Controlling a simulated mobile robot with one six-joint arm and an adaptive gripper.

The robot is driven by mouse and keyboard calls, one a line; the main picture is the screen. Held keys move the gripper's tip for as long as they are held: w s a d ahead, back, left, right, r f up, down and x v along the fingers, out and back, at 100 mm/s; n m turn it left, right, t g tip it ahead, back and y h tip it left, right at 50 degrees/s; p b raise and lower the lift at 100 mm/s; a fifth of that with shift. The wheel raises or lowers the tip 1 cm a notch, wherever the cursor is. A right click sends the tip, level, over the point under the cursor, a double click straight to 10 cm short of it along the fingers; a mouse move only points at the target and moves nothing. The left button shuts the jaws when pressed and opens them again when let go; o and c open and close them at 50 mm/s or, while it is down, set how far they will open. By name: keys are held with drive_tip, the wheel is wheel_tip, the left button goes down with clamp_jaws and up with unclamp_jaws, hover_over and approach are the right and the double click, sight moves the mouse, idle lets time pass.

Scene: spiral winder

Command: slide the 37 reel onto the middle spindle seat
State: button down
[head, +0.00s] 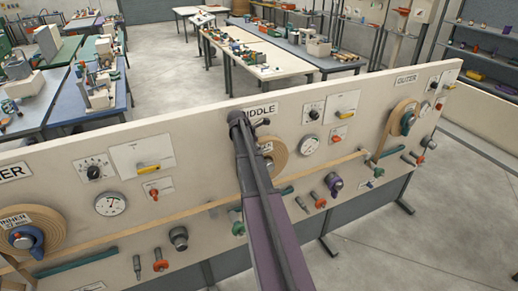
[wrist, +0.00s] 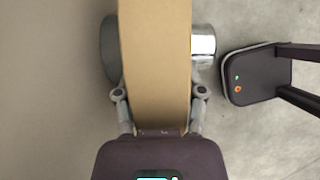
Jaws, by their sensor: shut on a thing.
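The tan reel (head: 276,148) shows at the middle station in the head view, partly hidden by my arm. No number is legible on it. In the wrist view the reel (wrist: 156,50) is seen edge-on, and my gripper (wrist: 160,93) is shut on it, one finger on each side. A grey round flange (wrist: 108,48) is at its left, on the panel side, with little or no gap visible. A shiny metal spindle end (wrist: 204,45) sticks out at its right. The reel's bore is hidden, so how it sits on the spindle cannot be fully seen.
The pale panel (head: 120,170) carries an inner reel (head: 45,215) at left and an outer reel (head: 392,124) at right. Knobs, gauges and a tan strip surround the middle station. Open floor (head: 390,235) lies in front at right.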

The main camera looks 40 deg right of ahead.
drive_tip(key=shift+c, duration=0.5)
unclamp_jaws()
wheel_tip(320, 180, up, 9)
drive_tip(key=p, duration=0.9)
drive_tip(key=shift+r, duration=0.15)
drive_tip(key=shift+r+p, duration=0.15)
drive_tip(key=shift+p, duration=0.15)
